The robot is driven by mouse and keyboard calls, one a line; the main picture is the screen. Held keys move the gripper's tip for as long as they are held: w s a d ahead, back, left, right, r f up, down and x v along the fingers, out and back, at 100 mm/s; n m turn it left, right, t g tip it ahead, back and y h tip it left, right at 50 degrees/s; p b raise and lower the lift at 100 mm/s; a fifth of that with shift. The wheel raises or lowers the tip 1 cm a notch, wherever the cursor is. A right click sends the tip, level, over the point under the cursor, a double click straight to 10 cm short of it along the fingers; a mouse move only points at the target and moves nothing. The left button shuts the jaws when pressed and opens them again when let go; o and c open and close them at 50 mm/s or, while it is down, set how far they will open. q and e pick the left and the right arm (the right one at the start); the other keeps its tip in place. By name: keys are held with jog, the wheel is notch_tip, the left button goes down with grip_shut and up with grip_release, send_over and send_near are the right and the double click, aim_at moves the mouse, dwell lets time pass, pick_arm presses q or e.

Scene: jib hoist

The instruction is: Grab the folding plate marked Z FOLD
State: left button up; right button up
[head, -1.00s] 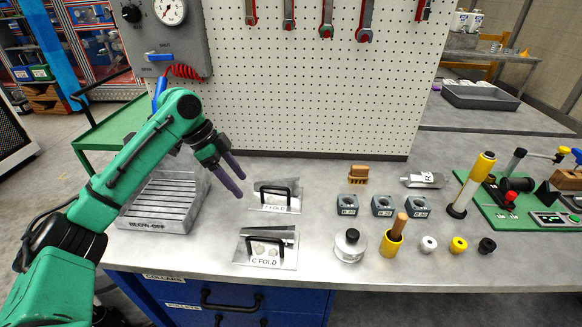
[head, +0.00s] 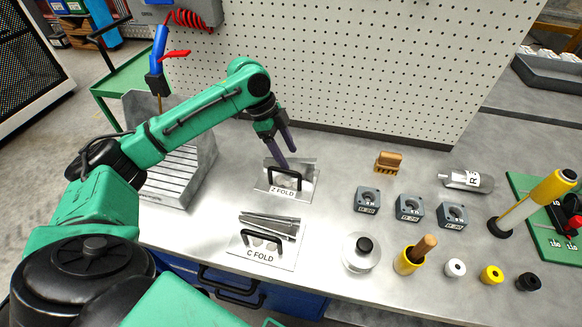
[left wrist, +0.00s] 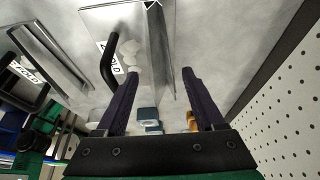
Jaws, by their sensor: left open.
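The plate marked Z FOLD (head: 296,190) lies on the bench near the pegboard, with a black bar handle standing up from it. It also shows at the top of the left wrist view (left wrist: 97,17), its handle left of centre. My left gripper (head: 283,158) is open and empty, just above and behind the handle, fingers pointing down. In the left wrist view its two fingers (left wrist: 155,75) stand apart with nothing between them touching. The C FOLD plate (head: 283,251) lies nearer the front edge. My right gripper is not in view.
A slatted grey blow-off box (head: 178,175) stands to the left. Right of the plates are a round knobbed weight (head: 360,253), a yellow cup with a wooden handle (head: 409,260), grey blocks (head: 409,208) and a wooden brush (head: 388,162). The pegboard (head: 370,70) rises close behind.

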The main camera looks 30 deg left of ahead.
aim_at(291, 160)
pick_arm(q)
jog(key=x, duration=0.3)
jog(key=shift+d+f, duration=0.1)
jog(key=shift+d, duration=0.05)
grip_shut()
